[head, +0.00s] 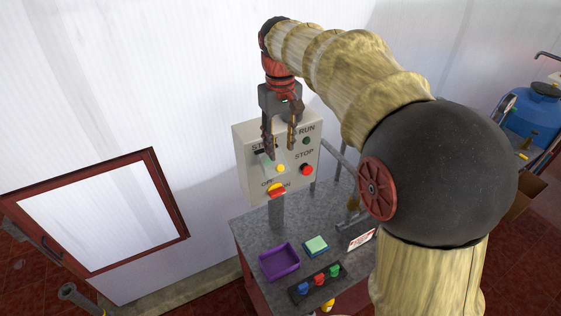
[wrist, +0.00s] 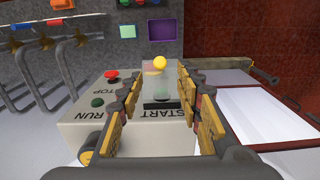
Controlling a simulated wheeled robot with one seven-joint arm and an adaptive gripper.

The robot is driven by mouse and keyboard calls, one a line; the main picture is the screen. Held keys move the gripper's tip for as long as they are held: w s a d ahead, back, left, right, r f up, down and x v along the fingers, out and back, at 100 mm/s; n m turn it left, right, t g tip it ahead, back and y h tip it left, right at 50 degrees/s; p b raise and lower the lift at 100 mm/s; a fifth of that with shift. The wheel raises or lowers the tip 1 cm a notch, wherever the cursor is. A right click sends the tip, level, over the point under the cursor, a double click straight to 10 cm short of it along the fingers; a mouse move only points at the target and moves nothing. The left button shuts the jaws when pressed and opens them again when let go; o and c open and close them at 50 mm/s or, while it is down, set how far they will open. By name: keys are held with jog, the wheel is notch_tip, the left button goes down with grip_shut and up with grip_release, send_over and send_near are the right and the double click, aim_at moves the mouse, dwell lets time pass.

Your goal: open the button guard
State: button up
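My gripper (head: 280,151) points down in front of the box, fingers apart. In the wrist view my gripper (wrist: 160,80) has one finger on each side of the guard, with nothing between the pads; contact cannot be told. In the head view the left finger partly hides the guard.
The box also carries a red STOP button (head: 306,170), a green RUN button (head: 306,140) and a yellow-and-red OFF/ON switch (head: 277,190). Below are a grey table (head: 252,232), a purple tray (head: 279,272) and a block with coloured buttons (head: 320,282). A white wall stands behind.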

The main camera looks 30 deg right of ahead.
aim_at(280, 166)
notch_tip(280, 166, down, 7)
jog(key=shift+r+p, duration=0.1)
jog(key=shift+p, duration=0.3)
jog(key=shift+c, duration=0.6)
jog(key=c, duration=0.8)
